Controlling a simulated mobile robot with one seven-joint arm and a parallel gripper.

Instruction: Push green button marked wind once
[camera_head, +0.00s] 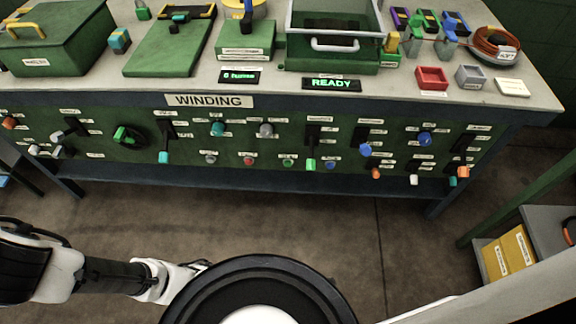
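A small round green button (288,162) sits in the lower row of the green control panel (100,130) on the bench front. A small label is beside it, too small to read. A red button (248,161) is to its left and a blue one (330,164) to its right. My gripper end (190,272) is at the lower left, low over the floor and well apart from the panel. My own round body part partly hides it, and its fingers cannot be made out.
The panel carries several other knobs and levers. A "WINDING" sign (209,101) and a lit "READY" display (331,84) are above it. Green machines and trays stand on the bench top (140,87). A shelf with yellow boxes (509,253) is at right. Floor before the panel is clear.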

